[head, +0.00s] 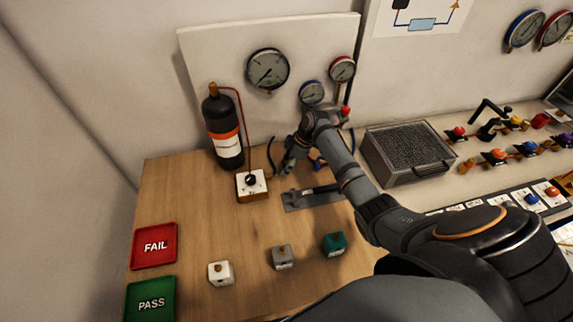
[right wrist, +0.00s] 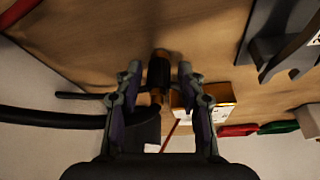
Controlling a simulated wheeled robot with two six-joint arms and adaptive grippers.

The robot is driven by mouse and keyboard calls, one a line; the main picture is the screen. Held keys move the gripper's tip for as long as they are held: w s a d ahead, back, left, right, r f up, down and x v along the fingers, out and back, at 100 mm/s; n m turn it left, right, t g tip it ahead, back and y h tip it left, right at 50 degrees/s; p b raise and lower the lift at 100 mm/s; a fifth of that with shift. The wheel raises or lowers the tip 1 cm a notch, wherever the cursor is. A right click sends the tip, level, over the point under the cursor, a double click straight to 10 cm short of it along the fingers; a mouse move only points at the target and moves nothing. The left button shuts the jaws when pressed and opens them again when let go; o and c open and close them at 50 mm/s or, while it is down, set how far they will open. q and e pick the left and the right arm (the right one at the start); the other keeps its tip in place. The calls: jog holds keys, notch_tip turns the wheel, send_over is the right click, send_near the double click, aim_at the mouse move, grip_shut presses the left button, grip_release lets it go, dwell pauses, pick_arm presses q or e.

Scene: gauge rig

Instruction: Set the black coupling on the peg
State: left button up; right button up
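My right gripper (head: 284,168) is low over the wooden bench, to the right of the switch box. In the right wrist view its two fingers (right wrist: 158,76) are spread apart. The black coupling (right wrist: 158,74), a short dark cylinder with brass-coloured ends, shows between the fingertips, with a gap on each side. A thick black hose (right wrist: 50,117) comes in from the left behind the fingers. I cannot make out the peg clearly; my right wrist and forearm cover part of this area in the head view. My left gripper is not in view.
A white-topped switch box (head: 252,185) stands close beside the gripper, with a black gas bottle (head: 222,130) behind. A grey bracket plate (head: 312,198) lies in front. The gauge board (head: 225,60) closes off the back. White (head: 221,274), grey (head: 282,258) and green (head: 334,244) blocks stand nearer.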

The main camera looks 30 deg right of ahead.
jog(key=o, duration=0.4)
jog(key=shift+c, duration=0.2)
jog(key=v, duration=1.2)
